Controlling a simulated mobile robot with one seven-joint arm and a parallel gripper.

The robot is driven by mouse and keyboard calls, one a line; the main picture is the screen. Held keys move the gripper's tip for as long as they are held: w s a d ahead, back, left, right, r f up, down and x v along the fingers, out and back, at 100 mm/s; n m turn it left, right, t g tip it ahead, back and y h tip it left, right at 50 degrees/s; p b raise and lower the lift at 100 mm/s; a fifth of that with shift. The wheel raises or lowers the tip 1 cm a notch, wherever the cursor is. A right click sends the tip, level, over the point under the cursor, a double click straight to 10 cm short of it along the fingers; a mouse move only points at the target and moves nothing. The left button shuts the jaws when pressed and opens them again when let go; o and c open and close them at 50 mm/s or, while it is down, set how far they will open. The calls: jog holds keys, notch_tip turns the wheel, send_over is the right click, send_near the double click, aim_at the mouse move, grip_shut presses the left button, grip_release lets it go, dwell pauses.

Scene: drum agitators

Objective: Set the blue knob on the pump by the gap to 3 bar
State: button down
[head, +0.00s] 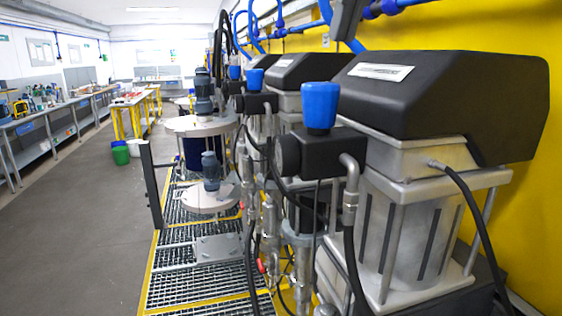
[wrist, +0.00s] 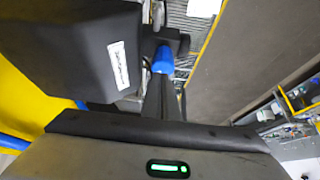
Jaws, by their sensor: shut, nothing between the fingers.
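Several pumps with black covers stand in a row in the head view, each with a blue knob on top of a black regulator block. The nearest pump (head: 430,100) has its blue knob (head: 320,107) upright on its block (head: 325,152). The round gauge (head: 287,155) there is seen from the side and its reading cannot be read. A second blue knob (head: 254,79) is behind. In the wrist view, my gripper (wrist: 162,80) is shut and points at a blue knob (wrist: 163,60), just beyond the fingertips. Contact cannot be told. Which pump is by the gap is unclear.
A black cover (wrist: 85,50) is close beside the fingers in the wrist view. Hoses and a metal pipe (head: 350,190) surround the nearest block. The yellow wall (head: 540,200) is at right. Yellow-edged grating (head: 190,290) lies left of the pumps; the grey floor (head: 80,240) is open.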

aim_at(325, 106)
notch_tip(325, 106, down, 6)
jog(key=b, duration=0.4)
jog(key=shift+s+f, duration=0.15)
jog(key=shift+s, duration=0.1)
jog(key=shift+w+a, duration=0.25)
jog(key=shift+w, duration=0.1)
dwell(0.7)
jog(key=shift+s+a+p, duration=0.1)
jog(key=shift+a+p, duration=0.15)
jog(key=shift+p, duration=1.1)
jog(key=shift+s, duration=0.15)
jog(key=shift+s, duration=0.1)
